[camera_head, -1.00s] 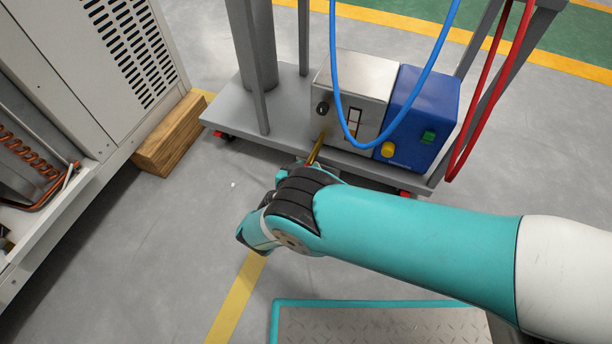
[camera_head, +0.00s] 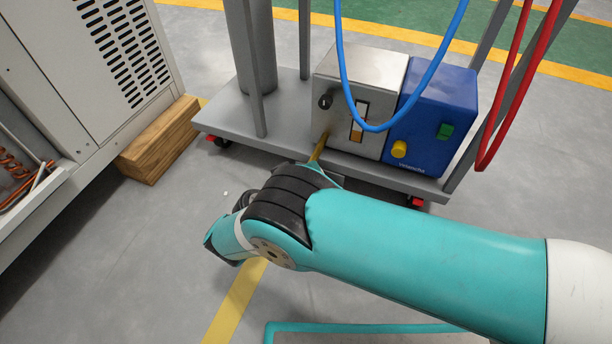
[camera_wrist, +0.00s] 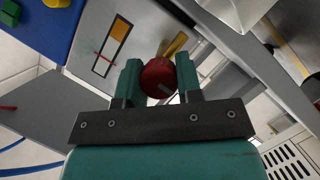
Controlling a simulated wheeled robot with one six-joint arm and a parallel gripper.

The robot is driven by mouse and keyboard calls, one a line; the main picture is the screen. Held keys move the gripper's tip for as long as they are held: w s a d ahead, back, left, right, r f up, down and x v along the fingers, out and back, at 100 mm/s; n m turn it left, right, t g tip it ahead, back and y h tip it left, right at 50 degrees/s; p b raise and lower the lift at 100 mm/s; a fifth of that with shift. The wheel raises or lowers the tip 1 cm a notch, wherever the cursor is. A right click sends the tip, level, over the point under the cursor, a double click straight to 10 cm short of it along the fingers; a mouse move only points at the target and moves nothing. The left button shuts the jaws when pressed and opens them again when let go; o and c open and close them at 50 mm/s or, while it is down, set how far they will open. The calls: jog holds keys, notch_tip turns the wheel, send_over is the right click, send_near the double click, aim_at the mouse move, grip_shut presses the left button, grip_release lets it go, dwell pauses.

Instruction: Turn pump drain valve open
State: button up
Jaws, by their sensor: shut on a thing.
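The vacuum pump has a pale metal box (camera_head: 357,80) and a blue motor end (camera_head: 433,115), and stands on a grey cart. A brass pipe (camera_head: 318,148) comes out low on the metal box. In the wrist view a round red valve handle (camera_wrist: 158,78) sits in front of the brass pipe (camera_wrist: 175,45). My gripper (camera_wrist: 160,80) is shut on the red handle, with one teal finger on each side. In the head view my arm hides the gripper and the handle.
The grey cart (camera_head: 220,120) has a post and red-wheeled casters. A blue hose (camera_head: 344,70) loops before the pump and a red hose (camera_head: 515,90) hangs at right. A wooden block (camera_head: 160,140) and a white vented cabinet (camera_head: 100,60) stand at left. Floor between is clear.

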dwell(0.4)
jog(key=o, duration=0.9)
jog(key=shift+o, duration=0.2)
